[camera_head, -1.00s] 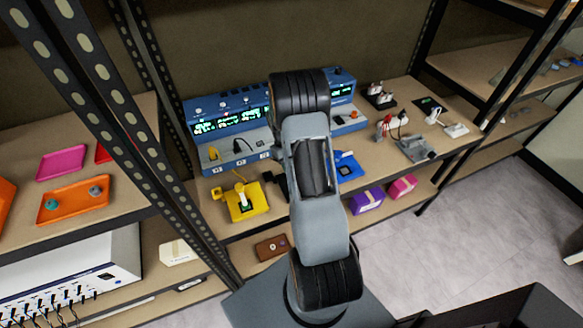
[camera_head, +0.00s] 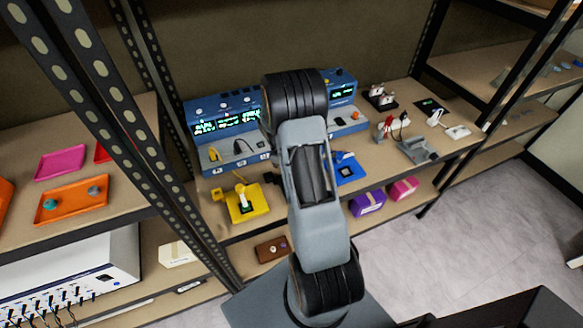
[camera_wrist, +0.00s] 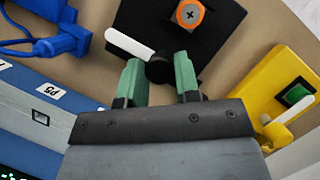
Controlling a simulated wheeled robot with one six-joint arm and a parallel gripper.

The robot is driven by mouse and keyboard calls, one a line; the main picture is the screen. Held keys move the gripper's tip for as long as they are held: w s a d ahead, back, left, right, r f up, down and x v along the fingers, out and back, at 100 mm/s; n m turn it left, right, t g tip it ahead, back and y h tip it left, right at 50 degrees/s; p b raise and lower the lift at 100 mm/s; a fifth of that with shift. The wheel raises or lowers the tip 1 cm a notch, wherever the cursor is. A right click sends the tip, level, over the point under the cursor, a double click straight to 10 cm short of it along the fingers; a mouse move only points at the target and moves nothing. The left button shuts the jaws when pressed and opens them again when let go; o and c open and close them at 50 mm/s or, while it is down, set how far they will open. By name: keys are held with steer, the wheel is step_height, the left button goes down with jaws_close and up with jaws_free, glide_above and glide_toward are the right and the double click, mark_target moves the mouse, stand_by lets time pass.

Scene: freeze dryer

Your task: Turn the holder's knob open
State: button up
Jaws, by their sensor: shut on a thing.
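In the head view, my arm hides the gripper and most of the holder.
A yellow device (camera_head: 246,204) with a white lever stands left of my arm. A blue device (camera_head: 349,170) stands right of it. Behind is a blue instrument panel (camera_head: 222,124) with lit displays. Shelf posts (camera_head: 128,140) rise at left. Tools sit farther right.

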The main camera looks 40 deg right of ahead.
stand_by(0.3)
steer(key=o, duration=0.9)
steer(key=shift+o, duration=0.2)
steer(key=v, duration=1.4)
steer(key=shift+b, duration=0.45)
steer(key=shift+a+f, duration=0.1)
steer(key=shift+f, duration=0.05)
